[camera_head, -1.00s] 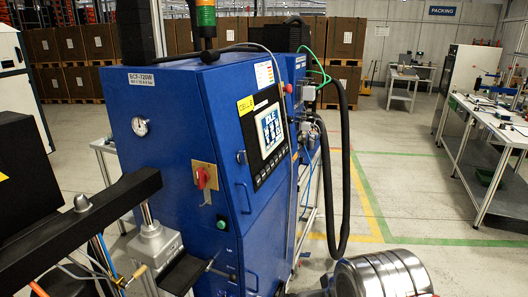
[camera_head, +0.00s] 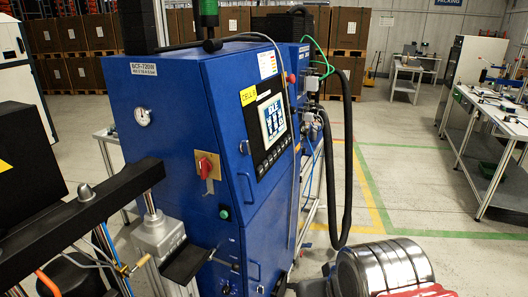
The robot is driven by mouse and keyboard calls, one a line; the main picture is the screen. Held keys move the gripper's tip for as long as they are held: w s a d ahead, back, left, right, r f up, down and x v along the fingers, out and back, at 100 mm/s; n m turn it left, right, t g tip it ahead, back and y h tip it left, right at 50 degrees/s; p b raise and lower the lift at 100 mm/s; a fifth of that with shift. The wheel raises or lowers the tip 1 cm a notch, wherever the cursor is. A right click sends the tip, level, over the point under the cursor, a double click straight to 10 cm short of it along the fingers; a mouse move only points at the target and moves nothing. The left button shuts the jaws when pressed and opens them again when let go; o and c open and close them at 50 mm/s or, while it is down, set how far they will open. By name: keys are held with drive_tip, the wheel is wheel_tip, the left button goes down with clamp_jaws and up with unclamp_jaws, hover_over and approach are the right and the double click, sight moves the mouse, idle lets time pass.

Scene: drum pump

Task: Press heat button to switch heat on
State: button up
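A blue cabinet (camera_head: 178,110) stands at centre left, seen at an angle. Its right-hand face carries a control panel with a lit screen (camera_head: 272,118) that appears to read "IDLE". A row of small dark buttons (camera_head: 272,156) runs below the screen; their labels are too small to read, so I cannot tell which is the heat button. Lower on the cabinet are a red rotary switch (camera_head: 205,166) on a yellowish plate and a green round button (camera_head: 224,213). My gripper does not show.
A black hose (camera_head: 347,150) hangs right of the cabinet. A black beam (camera_head: 90,208) crosses the lower left. Open floor (camera_head: 410,185) lies between hose and workbench (camera_head: 490,135).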

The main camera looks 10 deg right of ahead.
clamp_jaws()
idle(1.5)
